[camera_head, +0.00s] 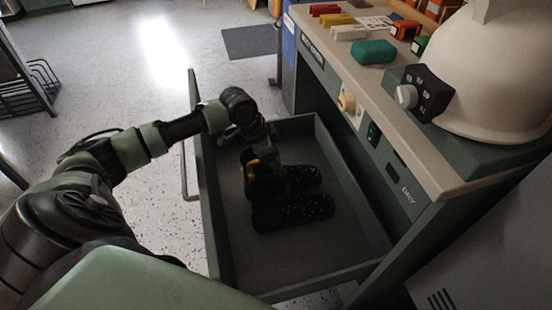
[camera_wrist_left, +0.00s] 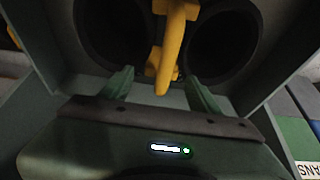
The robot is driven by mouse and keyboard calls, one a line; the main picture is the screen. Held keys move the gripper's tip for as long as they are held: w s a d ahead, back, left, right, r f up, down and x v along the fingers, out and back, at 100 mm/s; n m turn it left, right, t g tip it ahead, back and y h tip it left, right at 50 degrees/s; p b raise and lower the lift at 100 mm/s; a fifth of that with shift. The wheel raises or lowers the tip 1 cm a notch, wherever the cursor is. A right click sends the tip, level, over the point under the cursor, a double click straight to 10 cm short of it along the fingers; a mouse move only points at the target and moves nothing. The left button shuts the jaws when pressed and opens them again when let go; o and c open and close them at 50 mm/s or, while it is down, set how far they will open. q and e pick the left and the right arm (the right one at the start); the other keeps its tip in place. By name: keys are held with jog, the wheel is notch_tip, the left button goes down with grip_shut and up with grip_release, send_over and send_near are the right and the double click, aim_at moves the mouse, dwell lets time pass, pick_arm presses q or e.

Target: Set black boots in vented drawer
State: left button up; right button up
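In the left wrist view the two dark round boot openings (camera_wrist_left: 112,35) flank the yellow clip (camera_wrist_left: 172,45). My left gripper (camera_head: 262,150) is over the boot tops inside the drawer. In the wrist view its two green fingers (camera_wrist_left: 162,88) are apart, with the clip's lower end between them and gaps on both sides. My right gripper is not in view.
The drawer belongs to a dark green cabinet with a beige top (camera_head: 400,115). On top are a white helmet (camera_head: 490,75), a teal case (camera_head: 373,51) and several small coloured boxes. A wire rack (camera_head: 30,85) stands far left. Speckled floor is clear left of the drawer.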

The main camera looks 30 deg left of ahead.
pick_arm(q)
jog(key=shift+r, duration=0.2)
jog(key=p+v, duration=0.2)
jog(key=v, duration=0.8)
jog(key=shift+s+a+r+p, duration=0.1)
jog(key=shift+a+r+p, duration=0.1)
jog(key=shift+r+p, duration=0.15)
jog(key=shift+s+a+r, duration=0.1)
jog(key=shift+s+r, duration=0.1)
jog(key=shift+r, duration=0.25)
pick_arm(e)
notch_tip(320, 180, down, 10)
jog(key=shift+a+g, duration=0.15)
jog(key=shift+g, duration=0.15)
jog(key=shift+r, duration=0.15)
